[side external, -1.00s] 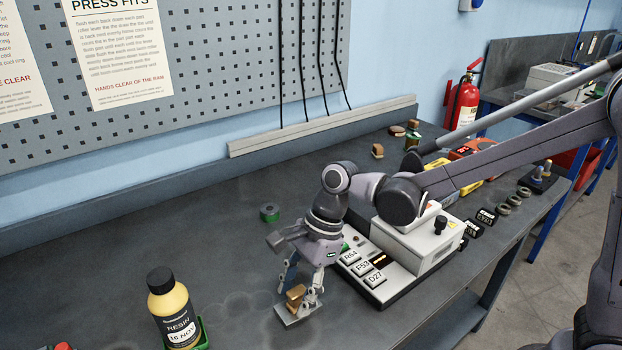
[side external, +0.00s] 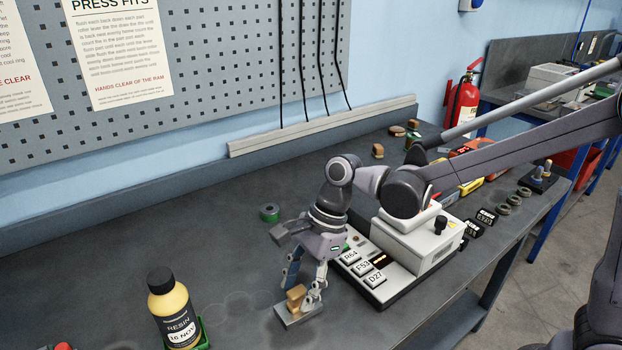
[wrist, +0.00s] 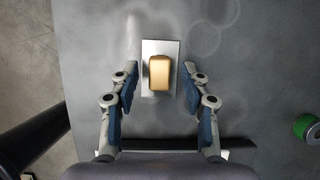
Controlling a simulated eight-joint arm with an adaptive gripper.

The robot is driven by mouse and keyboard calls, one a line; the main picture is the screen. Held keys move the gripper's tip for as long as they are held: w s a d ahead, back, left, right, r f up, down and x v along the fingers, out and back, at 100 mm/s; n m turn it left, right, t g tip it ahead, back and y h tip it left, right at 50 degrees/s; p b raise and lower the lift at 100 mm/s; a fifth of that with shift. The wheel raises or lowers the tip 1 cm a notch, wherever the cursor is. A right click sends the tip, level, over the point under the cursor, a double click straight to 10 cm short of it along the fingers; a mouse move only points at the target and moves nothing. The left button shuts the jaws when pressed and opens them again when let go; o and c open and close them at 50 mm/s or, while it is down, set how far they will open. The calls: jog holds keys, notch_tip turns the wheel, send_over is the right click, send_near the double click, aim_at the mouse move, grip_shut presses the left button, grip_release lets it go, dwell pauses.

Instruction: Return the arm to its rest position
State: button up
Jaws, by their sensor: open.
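My gripper (side external: 304,284) is open over the bench, pointing down. In the wrist view its two blue-padded fingers (wrist: 160,85) stand apart on either side of a tan block (wrist: 160,73), with a gap on each side. The block rests on a small grey metal plate (wrist: 149,88) on the bench top. In the side view the block (side external: 296,297) and plate (side external: 297,317) sit just below the fingertips. The gripper holds nothing.
A white device with labelled keys (side external: 372,293) stands right beside my gripper. A resin bottle (side external: 174,310) stands at the front left. A fire extinguisher (side external: 461,105) is at the back right. The bench's left and back stretch is clear.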

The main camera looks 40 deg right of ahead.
jog(key=v, duration=1)
jog(key=x, duration=1.1)
jog(key=shift+a+f, duration=0.15)
jog(key=shift+f, duration=0.25)
notch_tip(320, 180, up, 4)
jog(key=shift+r, duration=0.15)
jog(key=d+r, duration=0.7)
jog(key=d, duration=0.4)
jog(key=w+a+m, duration=0.1)
jog(key=w+a, duration=0.5)
jog(key=w, duration=0.3)
jog(key=w+a+f+m, duration=0.1)
jog(key=w+a, duration=0.6)
jog(key=w, duration=0.3)
jog(key=shift+a+f+t, duration=0.25)
jog(key=shift+t, duration=0.15)
